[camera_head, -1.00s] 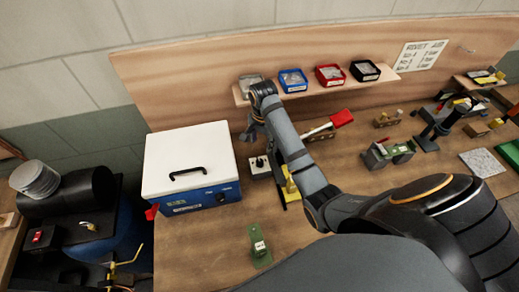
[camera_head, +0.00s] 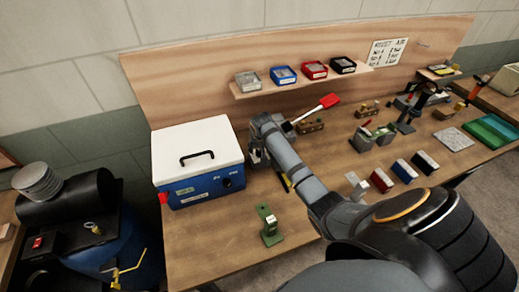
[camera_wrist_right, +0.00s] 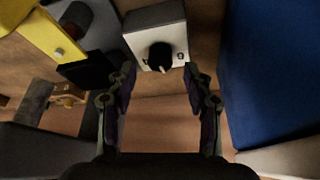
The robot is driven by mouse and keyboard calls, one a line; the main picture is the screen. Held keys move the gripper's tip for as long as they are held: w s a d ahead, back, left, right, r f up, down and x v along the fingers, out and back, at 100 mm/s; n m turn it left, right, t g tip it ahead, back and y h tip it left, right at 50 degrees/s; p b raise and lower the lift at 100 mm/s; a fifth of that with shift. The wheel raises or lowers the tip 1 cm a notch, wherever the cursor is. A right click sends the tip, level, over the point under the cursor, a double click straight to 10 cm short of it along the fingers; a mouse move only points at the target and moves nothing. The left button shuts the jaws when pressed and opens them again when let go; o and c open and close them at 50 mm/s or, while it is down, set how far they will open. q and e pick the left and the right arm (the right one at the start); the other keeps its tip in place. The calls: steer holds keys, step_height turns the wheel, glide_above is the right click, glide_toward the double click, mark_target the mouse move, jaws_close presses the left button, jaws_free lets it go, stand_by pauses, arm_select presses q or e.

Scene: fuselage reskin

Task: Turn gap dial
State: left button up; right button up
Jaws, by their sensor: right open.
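A small white box (camera_wrist_right: 157,35) with a black dial (camera_wrist_right: 160,56) on its face shows in the right wrist view. A pale pointer mark on the dial points down in that picture. My right gripper (camera_wrist_right: 160,76) is open, with one finger on each side of the dial and nothing between them. The fingertips look apart from the dial. In the head view my right gripper (camera_head: 257,158) is beside the blue box, and my arm hides the white box and dial. My left gripper is not in view.
A blue box with a white lid (camera_head: 196,145) stands close left of my right gripper; its blue side (camera_wrist_right: 270,75) fills the wrist view's right. A yellow part (camera_wrist_right: 52,32) is at the wrist view's upper left. A green stand (camera_head: 269,225) is nearer on the bench.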

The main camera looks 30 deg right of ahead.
mark_target(259, 151)
steer(key=shift+x, duration=1.05)
steer(key=shift+w+d+f, duration=0.25)
steer(key=shift+w+f, duration=0.1)
steer(key=shift+f, duration=0.15)
steer(key=shift+s+r, duration=0.1)
steer(key=shift+c, duration=0.3)
steer(key=shift+a+r, duration=0.1)
steer(key=shift+c, duration=1.2)
steer(key=c, duration=0.7)
jaws_close()
steer(key=shift+a+r+m+p, duration=0.1)
steer(key=shift+m+p, duration=0.2)
steer(key=shift+p, duration=0.05)
steer(key=shift+m, duration=0.3)
steer(key=shift+h, duration=0.3)
steer(key=o, duration=1)
jaws_free()
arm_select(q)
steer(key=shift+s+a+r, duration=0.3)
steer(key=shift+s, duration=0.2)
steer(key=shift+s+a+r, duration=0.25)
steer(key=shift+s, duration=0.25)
